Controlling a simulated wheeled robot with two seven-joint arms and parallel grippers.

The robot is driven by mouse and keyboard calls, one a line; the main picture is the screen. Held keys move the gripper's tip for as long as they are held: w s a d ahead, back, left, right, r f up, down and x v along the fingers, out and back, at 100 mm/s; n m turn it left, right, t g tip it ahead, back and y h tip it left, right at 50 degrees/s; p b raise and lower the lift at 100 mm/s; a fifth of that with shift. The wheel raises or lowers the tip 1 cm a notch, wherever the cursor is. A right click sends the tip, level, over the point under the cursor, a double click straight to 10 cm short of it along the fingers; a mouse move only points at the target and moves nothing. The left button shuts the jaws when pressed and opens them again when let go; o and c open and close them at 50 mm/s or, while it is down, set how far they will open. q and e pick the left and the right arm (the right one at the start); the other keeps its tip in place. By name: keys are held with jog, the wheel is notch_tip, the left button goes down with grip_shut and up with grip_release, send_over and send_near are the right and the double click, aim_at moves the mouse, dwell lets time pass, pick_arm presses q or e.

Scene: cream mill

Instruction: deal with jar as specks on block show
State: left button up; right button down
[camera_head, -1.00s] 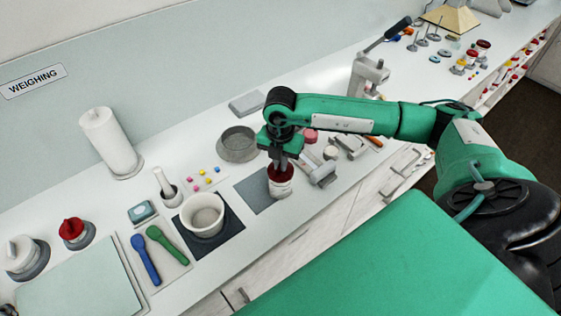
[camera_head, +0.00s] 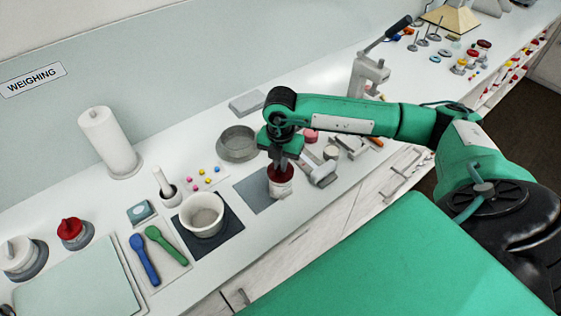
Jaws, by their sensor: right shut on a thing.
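A small white jar (camera_head: 280,188) with a dark red top stands on or just above the right side of a grey mat (camera_head: 254,190). My right gripper (camera_head: 280,167) points down over it and is shut on its top. I cannot tell whether the jar's base touches the mat. No block with specks can be made out for certain; small pink and yellow pieces (camera_head: 203,182) lie left of the mat. My left gripper is not in view.
A white bowl (camera_head: 203,229) on a dark mat stands left of the jar. A round grey dish (camera_head: 237,157) is behind it. Grey metal tools (camera_head: 320,173) lie close to its right. Blue and green spoons (camera_head: 145,260) lie further left.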

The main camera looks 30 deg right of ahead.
jog(key=shift+f+b, duration=0.35)
jog(key=shift+b, duration=0.35)
dwell(0.7)
dwell(0.4)
jog(key=c, duration=1)
grip_release()
jog(key=shift+r, duration=0.1)
jog(key=shift+r+p, duration=1.15)
jog(key=shift+r, duration=1.05)
